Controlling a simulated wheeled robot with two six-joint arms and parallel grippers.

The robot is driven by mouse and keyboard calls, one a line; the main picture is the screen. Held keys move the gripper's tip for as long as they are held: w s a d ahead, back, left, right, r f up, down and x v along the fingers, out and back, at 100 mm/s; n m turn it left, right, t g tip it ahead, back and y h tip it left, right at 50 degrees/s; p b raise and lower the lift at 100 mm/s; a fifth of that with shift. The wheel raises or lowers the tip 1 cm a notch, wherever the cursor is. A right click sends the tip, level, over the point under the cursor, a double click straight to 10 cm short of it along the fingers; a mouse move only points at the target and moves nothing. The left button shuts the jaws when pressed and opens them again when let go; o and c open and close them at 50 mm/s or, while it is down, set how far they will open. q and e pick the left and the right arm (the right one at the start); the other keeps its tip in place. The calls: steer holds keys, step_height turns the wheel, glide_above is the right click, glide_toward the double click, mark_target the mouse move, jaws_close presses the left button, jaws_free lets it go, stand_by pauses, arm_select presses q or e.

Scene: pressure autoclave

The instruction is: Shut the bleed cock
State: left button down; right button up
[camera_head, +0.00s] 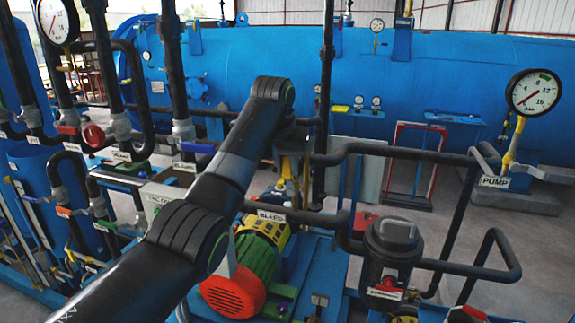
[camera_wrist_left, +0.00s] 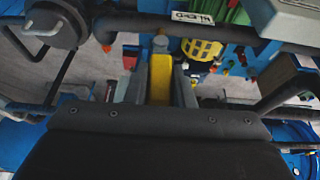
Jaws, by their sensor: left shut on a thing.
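My left arm reaches across the head view, and my left gripper (camera_head: 292,165) points down beside the pipe with the BLEED label (camera_head: 271,216). In the left wrist view my left gripper (camera_wrist_left: 160,68) has its two grey fingers on either side of a yellow handle (camera_wrist_left: 160,78), shut on it. This handle, apparently the bleed cock's, lies lengthwise between the fingers near the dark pipe. The label (camera_wrist_left: 193,18) appears upside down there. The cock's body is mostly hidden by my gripper. My right gripper is not in view.
Dark pipes (camera_head: 400,152) run close to the right of my left gripper. A green and red motor (camera_head: 235,290) sits below, and a dark canister (camera_head: 393,245) stands to the right. A large blue vessel (camera_head: 450,75) fills the back. A pump gauge (camera_head: 533,92) stands right.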

arm_select(q)
steer(key=shift+w+a+f+n+g+h, duration=0.25)
steer(key=shift+a+h, duration=0.55)
steer(key=shift+h, duration=0.25)
steer(key=shift+w+a+f+n+g+h, duration=0.2)
steer(key=shift+w+a+f+g+h, duration=0.1)
steer(key=shift+a+h, duration=0.65)
steer(key=shift+w+a+f+n+g+h, duration=0.25)
steer(key=shift+a+h, duration=0.45)
steer(key=shift+h, duration=0.4)
steer(key=c, duration=1.2)
jaws_free()
steer(key=shift+c, duration=0.2)
steer(key=b+v, duration=0.5)
steer(key=v, duration=1.2)
steer(key=shift+a+b, duration=0.2)
steer(key=shift+b, duration=0.1)
